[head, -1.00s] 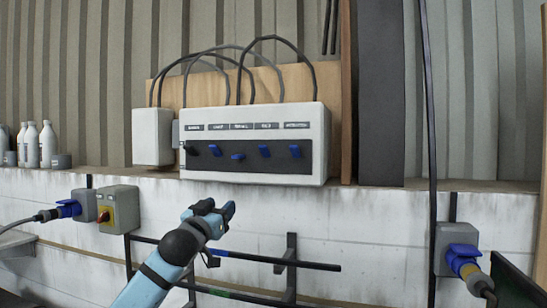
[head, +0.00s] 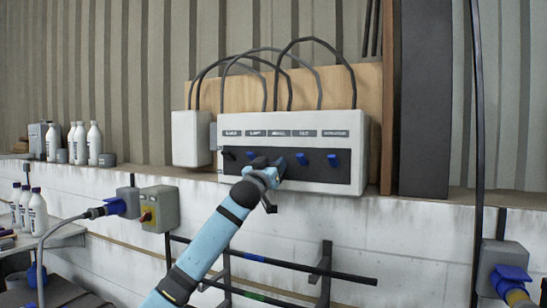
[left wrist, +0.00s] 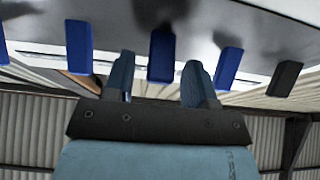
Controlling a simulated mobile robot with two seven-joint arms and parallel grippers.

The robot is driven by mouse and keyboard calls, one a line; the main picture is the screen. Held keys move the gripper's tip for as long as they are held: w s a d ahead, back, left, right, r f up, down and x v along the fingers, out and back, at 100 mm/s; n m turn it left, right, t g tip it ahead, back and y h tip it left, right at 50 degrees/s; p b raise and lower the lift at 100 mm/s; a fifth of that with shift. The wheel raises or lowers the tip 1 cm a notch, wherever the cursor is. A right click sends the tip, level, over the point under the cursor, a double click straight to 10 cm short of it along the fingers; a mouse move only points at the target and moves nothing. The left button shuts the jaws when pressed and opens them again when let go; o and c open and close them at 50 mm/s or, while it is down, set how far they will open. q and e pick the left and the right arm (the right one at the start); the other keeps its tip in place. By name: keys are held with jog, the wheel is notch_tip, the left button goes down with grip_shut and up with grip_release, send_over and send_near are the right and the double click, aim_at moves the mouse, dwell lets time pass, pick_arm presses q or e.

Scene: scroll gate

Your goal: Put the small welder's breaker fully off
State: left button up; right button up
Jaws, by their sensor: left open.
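A white breaker box (head: 355,123) sits on the ledge, with a dark strip holding one black lever (head: 229,155) and several blue levers. The labels above are too small to read surely, so I cannot tell which is the small welder's. My left gripper (head: 275,172) is open at the front of the box and covers the middle blue lever in the head view. In the left wrist view, that middle lever (left wrist: 161,55) appears between the two open fingertips (left wrist: 160,82); I cannot tell whether they touch it. The right gripper is out of view.
Blue levers flank the middle one closely, on the left (head: 251,155) and right (head: 302,158). A grey box with a red-yellow switch (head: 159,208) and a blue plug (head: 116,206) are on the wall at lower left. Black rails (head: 300,268) run below the ledge.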

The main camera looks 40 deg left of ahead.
pick_arm(q)
jog(key=shift+w+a+r, duration=0.1)
jog(key=shift+w+r, duration=0.05)
jog(key=shift+w, duration=0.35)
jog(key=shift+a, duration=0.1)
